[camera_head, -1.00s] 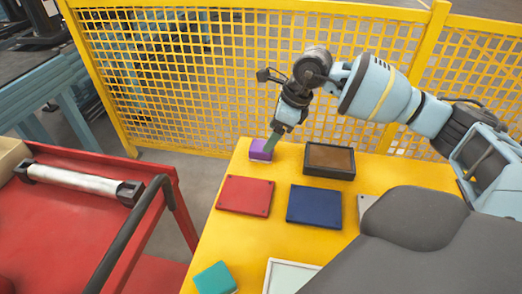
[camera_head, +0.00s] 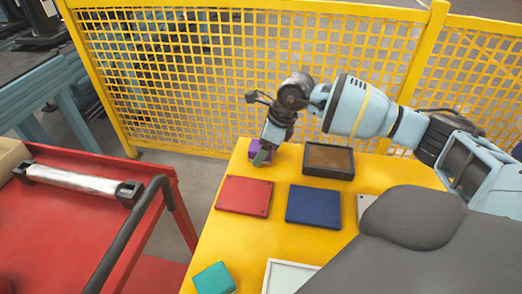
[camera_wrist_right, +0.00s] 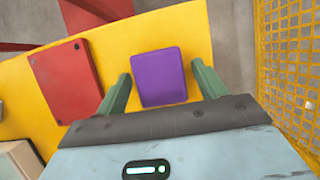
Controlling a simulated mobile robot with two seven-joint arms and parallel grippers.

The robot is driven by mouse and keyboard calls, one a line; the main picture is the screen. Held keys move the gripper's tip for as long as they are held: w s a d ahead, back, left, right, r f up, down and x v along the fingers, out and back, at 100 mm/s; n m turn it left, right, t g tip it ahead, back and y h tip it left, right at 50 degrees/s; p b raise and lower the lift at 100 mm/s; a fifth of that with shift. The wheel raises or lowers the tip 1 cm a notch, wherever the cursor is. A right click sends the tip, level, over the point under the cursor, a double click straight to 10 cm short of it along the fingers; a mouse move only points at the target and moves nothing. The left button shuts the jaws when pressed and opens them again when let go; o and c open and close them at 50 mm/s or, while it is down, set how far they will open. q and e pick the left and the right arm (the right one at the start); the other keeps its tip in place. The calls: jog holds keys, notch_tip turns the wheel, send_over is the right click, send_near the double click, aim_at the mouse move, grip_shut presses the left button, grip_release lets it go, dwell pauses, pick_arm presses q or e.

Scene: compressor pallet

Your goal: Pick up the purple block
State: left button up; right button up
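The purple block (camera_head: 258,147) sits at the far left corner of the yellow table (camera_head: 238,226), partly hidden behind my right gripper in the head view. In the right wrist view the purple block (camera_wrist_right: 159,78) lies between two green fingers, with a gap showing on each side. My right gripper (camera_head: 262,158) is open around or just above the block; its height over the table is hard to tell. The gripper also shows in the wrist view (camera_wrist_right: 160,86). My left gripper is not in view.
A red plate (camera_head: 244,195), a blue plate (camera_head: 314,206) and a dark box with brown inside (camera_head: 329,159) lie close by. A teal block (camera_head: 214,278) is at the front. Yellow mesh fence (camera_head: 200,75) stands behind; a red cart (camera_head: 75,225) is left.

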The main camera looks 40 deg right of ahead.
aim_at(257, 146)
jog(key=c, duration=0.9)
jog(key=shift+c, duration=0.2)
jog(key=shift+r, duration=0.15)
jog(key=shift+r, duration=0.65)
jog(key=shift+s+a+r, duration=0.15)
jog(key=shift+s+r, duration=0.05)
jog(key=shift+r, duration=0.8)
jog(key=s+a, duration=0.3)
jog(key=s, duration=0.1)
jog(key=s+a+r, duration=0.1)
jog(key=s+a, duration=0.6)
jog(key=shift+s+a+r+b, duration=0.1)
jog(key=shift+s+r+b, duration=0.1)
jog(key=shift+s+b, duration=0.2)
jog(key=o, duration=0.3)
jog(key=shift+w, duration=0.1)
jog(key=shift+c, duration=0.8)
